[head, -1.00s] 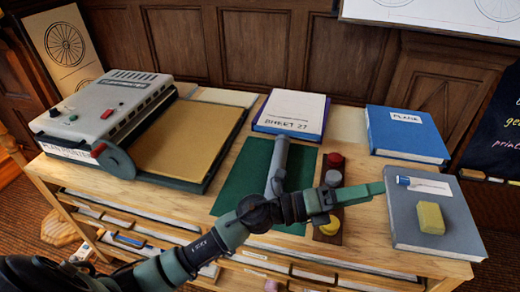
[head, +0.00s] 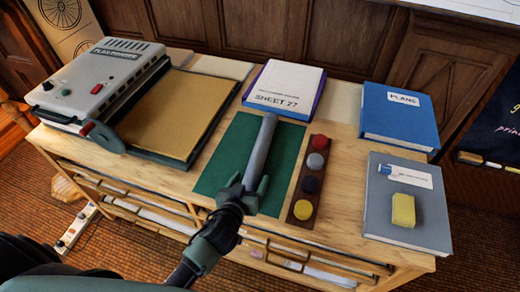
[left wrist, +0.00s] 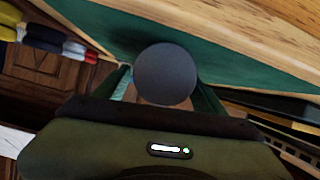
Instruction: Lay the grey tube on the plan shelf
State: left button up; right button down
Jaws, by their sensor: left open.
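The grey tube (head: 261,148) lies lengthwise on the green mat (head: 218,165) on the tabletop. Its round dark end faces the left wrist camera (left wrist: 165,74). My left gripper (head: 246,194) is open at the tube's near end, with one green finger on each side of it. I cannot tell whether the fingers touch the tube. Slots under the tabletop (head: 150,212) hold pale sheets or rolls; I cannot tell which one is the plan shelf. My right gripper is not in view.
Right of the mat is a dark strip with several coloured discs (head: 311,178). A grey book (head: 408,228) bears a yellow block (head: 403,210). A blue PLANS binder (head: 400,116), a SHEET 77 stack (head: 286,89) and a plan printer (head: 98,82) stand around the mat.

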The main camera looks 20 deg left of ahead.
pick_arm(q)
jog(key=shift+x, duration=1.35)
jog(key=c, duration=1.4)
grip_shut()
jog(key=shift+r, duration=0.15)
